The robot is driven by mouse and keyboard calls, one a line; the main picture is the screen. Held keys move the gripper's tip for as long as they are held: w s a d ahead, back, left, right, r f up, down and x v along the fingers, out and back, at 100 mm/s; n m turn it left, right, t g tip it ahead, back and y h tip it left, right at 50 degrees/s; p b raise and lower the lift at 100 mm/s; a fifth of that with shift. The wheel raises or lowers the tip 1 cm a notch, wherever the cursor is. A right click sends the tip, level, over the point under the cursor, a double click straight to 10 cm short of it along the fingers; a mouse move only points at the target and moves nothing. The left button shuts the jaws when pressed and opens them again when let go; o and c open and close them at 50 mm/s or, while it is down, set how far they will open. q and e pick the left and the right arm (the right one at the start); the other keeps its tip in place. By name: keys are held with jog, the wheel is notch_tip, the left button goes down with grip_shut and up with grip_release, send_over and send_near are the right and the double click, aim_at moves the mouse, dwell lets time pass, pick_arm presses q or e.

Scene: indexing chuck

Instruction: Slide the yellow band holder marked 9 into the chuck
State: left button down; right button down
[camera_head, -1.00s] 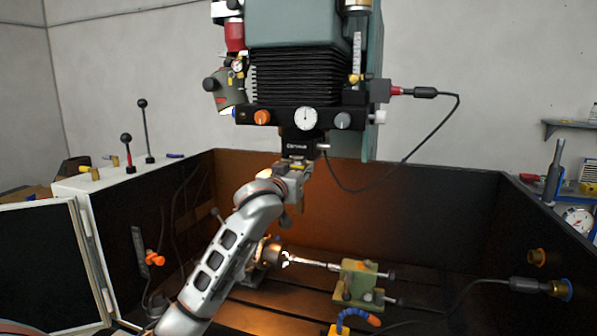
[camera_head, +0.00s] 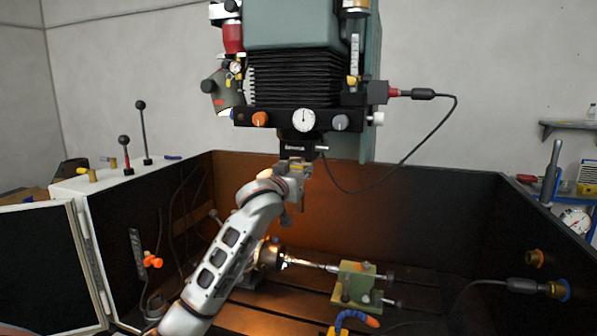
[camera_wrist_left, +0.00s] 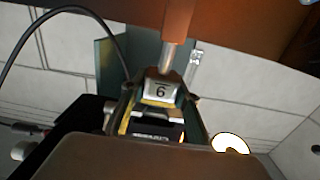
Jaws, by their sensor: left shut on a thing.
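The chuck (camera_head: 298,145) is a black block with pale lettering under the machine head. My left gripper (camera_head: 295,185) is just below it, shut on the holder, whose shape is mostly hidden by the gripper in the head view. In the left wrist view the holder (camera_wrist_left: 160,88) is a metal block with a barred digit, which reads as an upside-down 9. Yellow edges show beside it, and the chuck's dark lettered face (camera_wrist_left: 155,134) is close to it. I cannot tell whether the holder is seated. My right gripper is not in view.
The machine head carries a dial (camera_head: 303,119) and knobs above the chuck. A black cable (camera_head: 410,150) hangs to its right. Below, a green vise-like block (camera_head: 356,283) stands on the slotted bed. Dark enclosure walls (camera_head: 430,200) surround the bed.

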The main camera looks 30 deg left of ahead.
pick_arm(q)
jog(key=shift+w+a+r, duration=0.15)
jog(key=shift+w+r, duration=0.05)
jog(key=shift+w, duration=0.45)
jog(key=c, duration=1.5)
grip_release()
jog(key=shift+o, duration=0.2)
jog(key=shift+f, duration=0.3)
jog(key=v, duration=1.2)
jog(key=shift+r, duration=0.2)
